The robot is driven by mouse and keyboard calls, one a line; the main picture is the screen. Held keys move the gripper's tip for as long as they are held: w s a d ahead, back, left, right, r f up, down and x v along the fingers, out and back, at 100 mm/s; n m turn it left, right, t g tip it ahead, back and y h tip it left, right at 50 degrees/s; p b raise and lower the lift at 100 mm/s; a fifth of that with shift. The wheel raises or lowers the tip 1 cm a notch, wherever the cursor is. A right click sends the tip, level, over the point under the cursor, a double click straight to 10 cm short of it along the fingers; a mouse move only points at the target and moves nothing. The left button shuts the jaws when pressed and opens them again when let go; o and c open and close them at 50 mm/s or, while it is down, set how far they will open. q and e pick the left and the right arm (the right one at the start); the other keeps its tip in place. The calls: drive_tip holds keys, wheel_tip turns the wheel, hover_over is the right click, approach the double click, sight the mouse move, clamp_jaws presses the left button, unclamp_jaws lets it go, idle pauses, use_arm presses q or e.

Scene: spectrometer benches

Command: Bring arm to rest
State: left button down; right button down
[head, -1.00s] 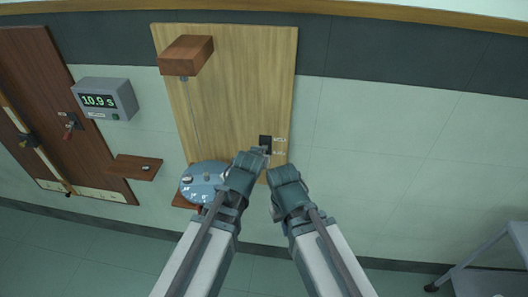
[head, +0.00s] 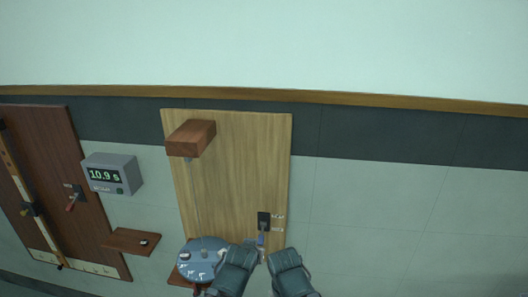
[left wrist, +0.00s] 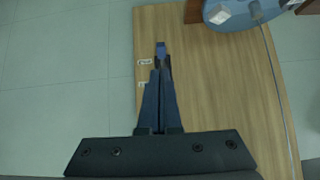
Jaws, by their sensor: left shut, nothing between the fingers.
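My left gripper (head: 238,266) is low in the head view, in front of the pale wooden board (head: 235,150). In the left wrist view its two dark blue fingers (left wrist: 158,95) are together with nothing between them. Their tips are close to a black switch plate with a blue lever (left wrist: 160,48); I cannot tell whether they touch it. The switch plate (head: 264,218) also shows in the head view, with its lever pointing down. My right gripper (head: 290,270) is beside the left one, at the board's lower right edge; its fingers are hidden.
A blue round-topped device (head: 205,258) sits at the board's lower left. A wooden block (head: 190,138) juts out at its top. Left of it are a timer (head: 112,174) reading 10.9 s, a small shelf (head: 130,241) and a dark board (head: 62,165). The wall at right is clear.

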use_arm(q)
drive_tip(key=s+a+f+m+g+y+b, duration=0.1)
drive_tip(key=s+f+g+b, duration=0.5)
drive_tip(key=s+f, duration=0.8)
drive_tip(key=s+m+g+y, duration=0.1)
drive_tip(key=s+g, duration=0.2)
drive_tip(key=shift+s+a+g+y, duration=0.2)
drive_tip(key=shift+a+g+y, duration=0.1)
drive_tip(key=shift+a+g, duration=0.1)
